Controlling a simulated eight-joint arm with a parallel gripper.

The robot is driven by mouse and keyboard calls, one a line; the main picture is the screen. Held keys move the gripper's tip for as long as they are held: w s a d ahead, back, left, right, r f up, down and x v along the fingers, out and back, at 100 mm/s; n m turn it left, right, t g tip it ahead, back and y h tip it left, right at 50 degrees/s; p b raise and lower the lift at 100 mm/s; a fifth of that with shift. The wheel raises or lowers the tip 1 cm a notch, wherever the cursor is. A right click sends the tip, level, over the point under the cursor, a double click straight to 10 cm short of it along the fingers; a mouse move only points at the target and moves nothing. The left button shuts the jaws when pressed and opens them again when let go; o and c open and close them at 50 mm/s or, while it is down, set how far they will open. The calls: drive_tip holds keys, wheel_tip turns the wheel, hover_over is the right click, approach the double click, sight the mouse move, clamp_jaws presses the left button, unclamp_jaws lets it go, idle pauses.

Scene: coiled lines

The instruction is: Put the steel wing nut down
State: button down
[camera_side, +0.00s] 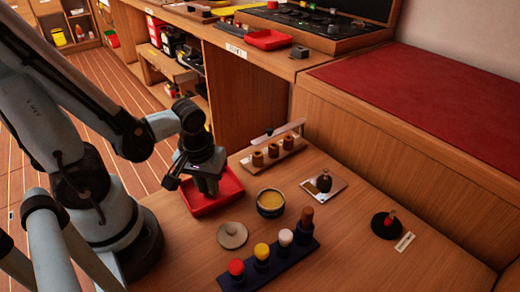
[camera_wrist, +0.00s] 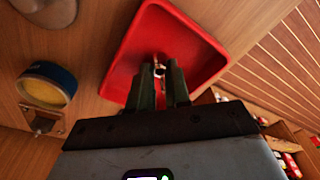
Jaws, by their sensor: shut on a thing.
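My gripper (camera_side: 207,186) points down over the red tray (camera_side: 227,203) on the bench. In the wrist view its two dark green fingers (camera_wrist: 159,80) are close together over the same tray (camera_wrist: 135,52). A small shiny metal piece, the steel wing nut (camera_wrist: 158,67), shows between the fingertips. The gripper is shut on it. The wing nut's lower part is hidden, and I cannot tell how far it is above the tray floor. In the side view the fingers hide the wing nut. The rest of the tray floor that shows is bare.
A round pot (camera_side: 270,202) with yellowish contents stands just right of the tray. A beige knobbed disc (camera_side: 232,235), a dark rack of coloured pegs (camera_side: 262,263), a wooden spool rack (camera_side: 272,154) and a white-topped board (camera_side: 335,189) are around it.

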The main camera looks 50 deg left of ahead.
sight(206, 191)
drive_tip(key=shift+f, duration=0.15)
drive_tip(key=c, duration=1.1)
unclamp_jaws()
drive_tip(key=shift+s+r, duration=0.5)
drive_tip(key=shift+r, duration=5.5)
drive_tip(key=w+m+t, duration=0.2)
drive_tip(key=w, duration=0.1)
drive_tip(key=w+d+r+m+t, duration=0.1)
drive_tip(key=w+m+t, duration=0.1)
drive_tip(key=w+m, duration=0.1)
drive_tip(key=w+m+t, duration=0.2)
drive_tip(key=w, duration=0.1)
drive_tip(key=shift+w+d+r+m+h, duration=0.1)
drive_tip(key=shift+d+r+m+h, duration=0.05)
drive_tip(key=shift+d+m+h, duration=0.25)
